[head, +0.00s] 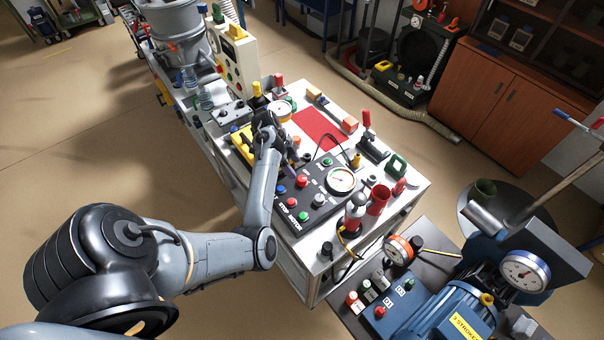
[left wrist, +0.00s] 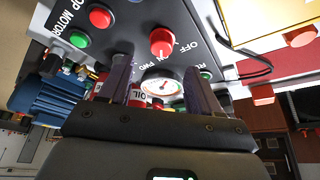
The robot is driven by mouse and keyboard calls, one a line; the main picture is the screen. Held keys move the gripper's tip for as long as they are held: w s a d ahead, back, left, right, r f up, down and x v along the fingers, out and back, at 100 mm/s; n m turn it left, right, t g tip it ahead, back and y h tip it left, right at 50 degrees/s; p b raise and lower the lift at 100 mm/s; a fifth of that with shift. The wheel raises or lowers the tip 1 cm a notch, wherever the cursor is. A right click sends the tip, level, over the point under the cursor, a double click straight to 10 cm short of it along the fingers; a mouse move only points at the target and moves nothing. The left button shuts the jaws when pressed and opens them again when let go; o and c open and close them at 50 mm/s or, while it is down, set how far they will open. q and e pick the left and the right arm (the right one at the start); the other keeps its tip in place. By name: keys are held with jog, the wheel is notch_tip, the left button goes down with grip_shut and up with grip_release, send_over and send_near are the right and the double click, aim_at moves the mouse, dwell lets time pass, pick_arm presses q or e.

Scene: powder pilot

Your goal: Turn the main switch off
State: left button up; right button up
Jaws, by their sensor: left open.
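The main switch looks to be the red knob (left wrist: 162,42) in the left wrist view, with OFF and ON printed beside it. It stands on a dark control box (left wrist: 150,15). In the head view the red knob (head: 302,181) is on the control box (head: 325,208), left of a round gauge (head: 341,180). My left gripper (head: 291,161) is over the box's far left part. In the left wrist view its fingers (left wrist: 160,88) are apart, with nothing between them; the knob appears beyond the tips. My right gripper is not in view.
A red button (left wrist: 100,18) and a green button (left wrist: 78,38) sit near the knob. A black cable loops behind the box. A red bottle (head: 355,208) and a red cup (head: 378,199) stand to its right. A blue motor (head: 440,300) is at the front right.

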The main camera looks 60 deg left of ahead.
aim_at(302, 178)
pick_arm(q)
jog(key=x, duration=0.6)
jog(key=shift+w+f, duration=0.1)
jog(key=shift+w+d+f, duration=0.1)
jog(key=shift+w+f, duration=0.05)
jog(key=shift+f, duration=0.45)
jog(key=c, duration=1)
